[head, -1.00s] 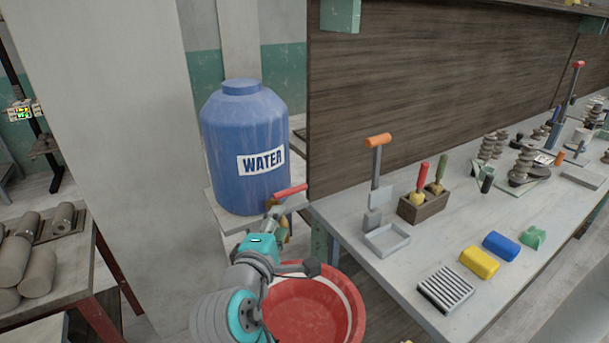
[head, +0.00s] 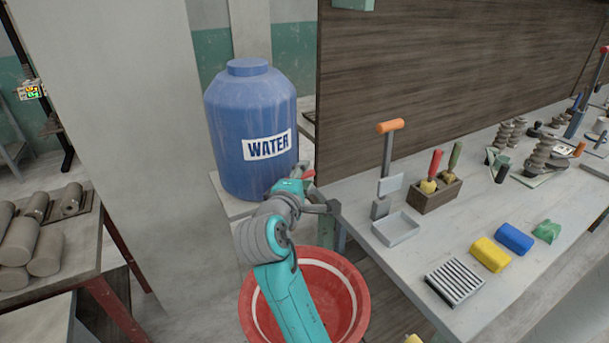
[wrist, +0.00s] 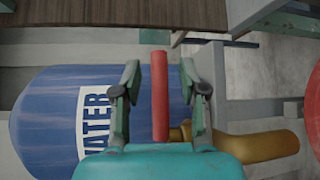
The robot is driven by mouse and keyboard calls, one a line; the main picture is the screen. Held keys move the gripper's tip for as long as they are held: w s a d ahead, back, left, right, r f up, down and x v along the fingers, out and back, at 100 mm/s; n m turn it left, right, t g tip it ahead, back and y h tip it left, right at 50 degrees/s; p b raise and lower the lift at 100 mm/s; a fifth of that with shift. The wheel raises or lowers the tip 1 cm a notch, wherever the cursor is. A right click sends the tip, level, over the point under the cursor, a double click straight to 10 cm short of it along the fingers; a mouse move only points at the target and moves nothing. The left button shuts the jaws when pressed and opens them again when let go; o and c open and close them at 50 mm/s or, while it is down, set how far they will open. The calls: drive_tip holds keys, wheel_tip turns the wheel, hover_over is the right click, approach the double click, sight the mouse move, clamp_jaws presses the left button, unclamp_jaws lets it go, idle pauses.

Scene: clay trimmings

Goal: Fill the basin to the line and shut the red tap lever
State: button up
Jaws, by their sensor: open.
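The blue water tank (head: 235,165) stands on a ledge by the pillar; it also shows sideways in the wrist view (wrist: 40,115). The red tap lever (wrist: 159,95) lies between the two open fingers of my gripper (wrist: 160,85) in the wrist view, with a gap on each side. In the head view only a bit of the red lever (head: 309,174) shows, as my gripper (head: 318,192) hides most of the tap. The brass tap spout (wrist: 255,145) is beside the lever. The red basin (head: 357,300) is below on the floor, with a pale line inside; my arm covers part, and the water level cannot be told.
The workbench (head: 400,262) at right holds a shallow tray (head: 396,229), a wooden tool holder (head: 435,198), a ribbed block (head: 455,283), and yellow and blue blocks. A table with clay cylinders (head: 45,250) stands at left.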

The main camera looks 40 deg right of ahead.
drive_tip(key=shift+w+d, duration=0.25)
drive_tip(key=shift+d, duration=0.2)
clamp_jaws()
